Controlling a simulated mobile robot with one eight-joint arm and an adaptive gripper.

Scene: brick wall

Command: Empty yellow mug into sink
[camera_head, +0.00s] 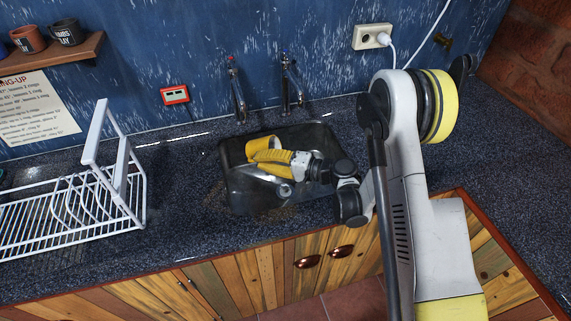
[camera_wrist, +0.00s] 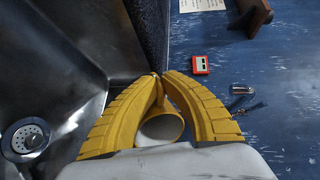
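The yellow mug (camera_head: 262,145) is over the sink (camera_head: 236,190), at its back left part in the head view. My gripper (camera_head: 268,160) has its yellow fingers around or against the mug. In the wrist view the fingertips of my gripper (camera_wrist: 160,78) come together, and the mug (camera_wrist: 160,127) shows between the fingers with a pale round face toward the camera. The mug looks tilted, and the fingers hide part of it. I see no liquid or contents in it. The sink drain (camera_wrist: 28,138) lies to the left in the wrist view.
Two taps (camera_head: 238,90) stand behind the sink. A white dish rack (camera_head: 70,215) is on the counter at the left. A wall socket with a plug (camera_head: 371,37) and a red switch (camera_head: 174,95) are on the blue wall. A shelf (camera_head: 55,52) with mugs hangs upper left.

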